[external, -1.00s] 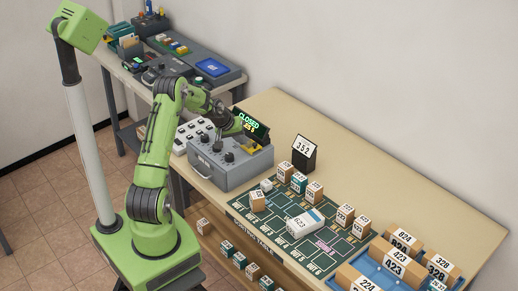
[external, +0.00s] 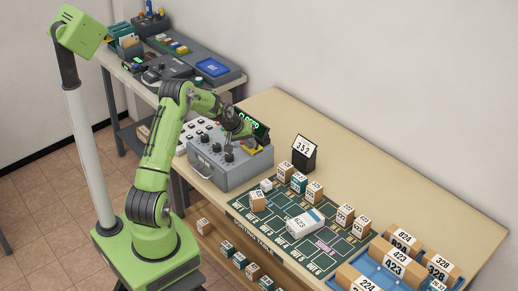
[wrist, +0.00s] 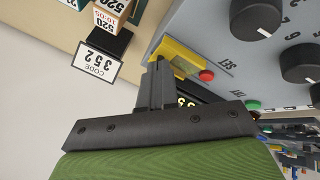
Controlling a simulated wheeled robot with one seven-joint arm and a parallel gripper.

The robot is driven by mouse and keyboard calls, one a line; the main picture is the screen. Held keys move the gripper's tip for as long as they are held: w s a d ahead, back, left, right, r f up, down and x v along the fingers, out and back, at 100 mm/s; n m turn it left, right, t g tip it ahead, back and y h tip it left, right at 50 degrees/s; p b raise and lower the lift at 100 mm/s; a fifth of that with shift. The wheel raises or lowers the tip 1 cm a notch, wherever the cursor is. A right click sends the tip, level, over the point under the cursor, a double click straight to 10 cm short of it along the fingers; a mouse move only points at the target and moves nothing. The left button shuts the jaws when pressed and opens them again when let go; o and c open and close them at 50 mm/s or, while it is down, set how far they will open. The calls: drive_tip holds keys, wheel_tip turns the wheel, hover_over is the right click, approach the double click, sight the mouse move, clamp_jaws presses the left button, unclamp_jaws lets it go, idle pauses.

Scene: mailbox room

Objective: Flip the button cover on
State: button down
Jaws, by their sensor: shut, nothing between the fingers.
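The yellow button cover (external: 251,150) sits at the right end of the grey control box (external: 222,172).
Black knobs (wrist: 310,62) and a green button (wrist: 253,105) are on the box panel. A code stand reading 352 (external: 303,152) stands on the table to the right. Several small parcels stand on the green sorting mat (external: 275,220). The back right of the table is clear.

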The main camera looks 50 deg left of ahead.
sight(240, 154)
drive_tip(key=s+a, duration=0.2)
drive_tip(key=shift+s+a+r, duration=0.3)
drive_tip(key=shift+a+r, duration=0.05)
drive_tip(key=shift+r, duration=0.05)
drive_tip(key=d+v, duration=0.1)
drive_tip(key=v, duration=0.9)
drive_tip(key=s+d+r+m, duration=0.2)
drive_tip(key=s+d+r, duration=0.1)
drive_tip(key=d+r, duration=0.35)
drive_tip(key=s+d+r+m+g, duration=0.1)
drive_tip(key=s+d+r+m, duration=0.3)
drive_tip(key=s+d, duration=0.5)
drive_tip(key=s+d+m, duration=0.2)
drive_tip(key=s+d, duration=0.2)
drive_tip(key=s, duration=1.1)
drive_tip(key=shift+d+r+y, duration=0.25)
drive_tip(key=shift+r+y, duration=0.05)
drive_tip(key=shift+r, duration=0.15)
